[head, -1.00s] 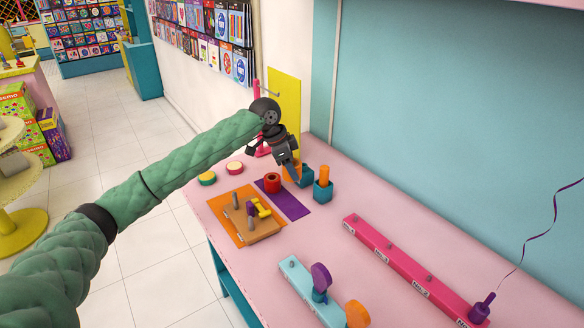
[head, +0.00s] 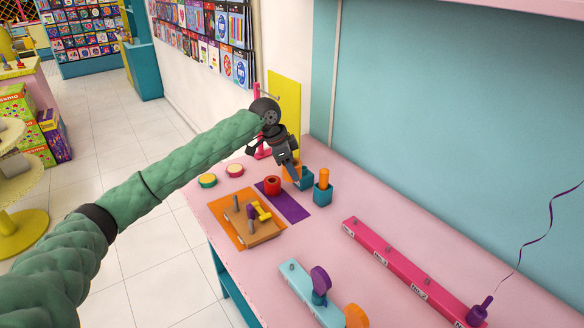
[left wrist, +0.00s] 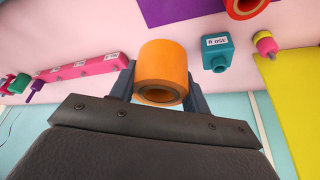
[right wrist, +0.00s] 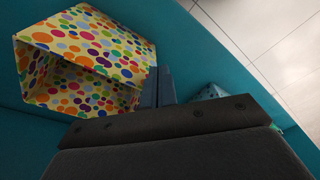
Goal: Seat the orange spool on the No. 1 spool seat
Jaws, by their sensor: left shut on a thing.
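The orange spool (left wrist: 163,70), a thick ring with a hole, is held between the two fingers of my left gripper (left wrist: 160,85) in the left wrist view. In the head view my left gripper (head: 294,176) is over the back of the pink table, partly covering the spool. A long pink bar (head: 390,262) with grey pegs and white "No." labels runs along the table's right part; which label is No. 1 I cannot read. My right gripper (right wrist: 158,86) shows only in the right wrist view, its fingers together and empty.
A red ring (head: 272,186) is on a purple mat. A wooden pegged block (head: 262,236) and a light-blue bar (head: 300,284) stand nearer. A dotted box (right wrist: 85,60) is near my right gripper.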

